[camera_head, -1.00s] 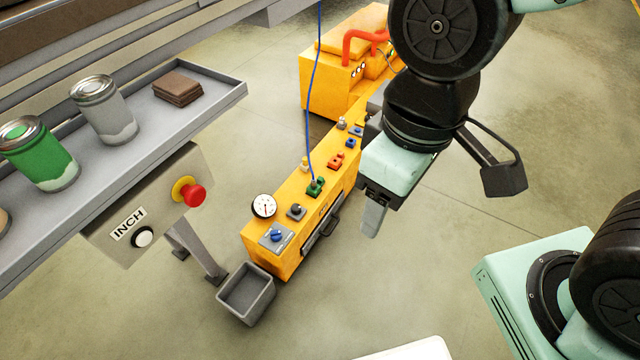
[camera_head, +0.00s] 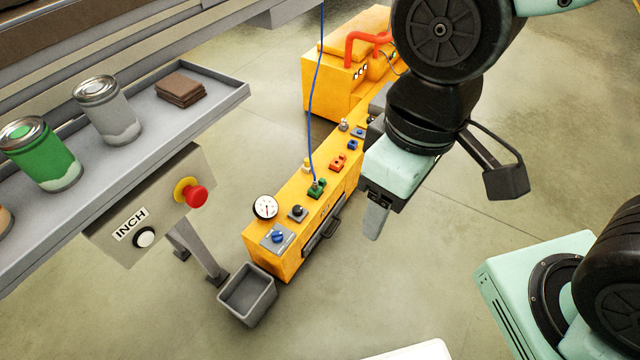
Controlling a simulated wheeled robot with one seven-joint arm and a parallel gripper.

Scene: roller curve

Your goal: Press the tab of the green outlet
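The green outlet (camera_head: 317,189) sits on top of a long yellow cabinet (camera_head: 285,207). A blue hose (camera_head: 313,110) comes down from above and ends at the green outlet. The tab is too small to make out clearly. My gripper (camera_head: 376,222) points down to the right of the cabinet, apart from it and from the outlet. One finger shows; whether a second finger lies behind it cannot be told. I see nothing held.
Along the cabinet top are a gauge (camera_head: 265,207), a blue knob (camera_head: 278,237), a black knob (camera_head: 297,211) and a red outlet (camera_head: 338,162). A grey bin (camera_head: 247,294) stands at its near end. A shelf (camera_head: 150,145) with cans is at left.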

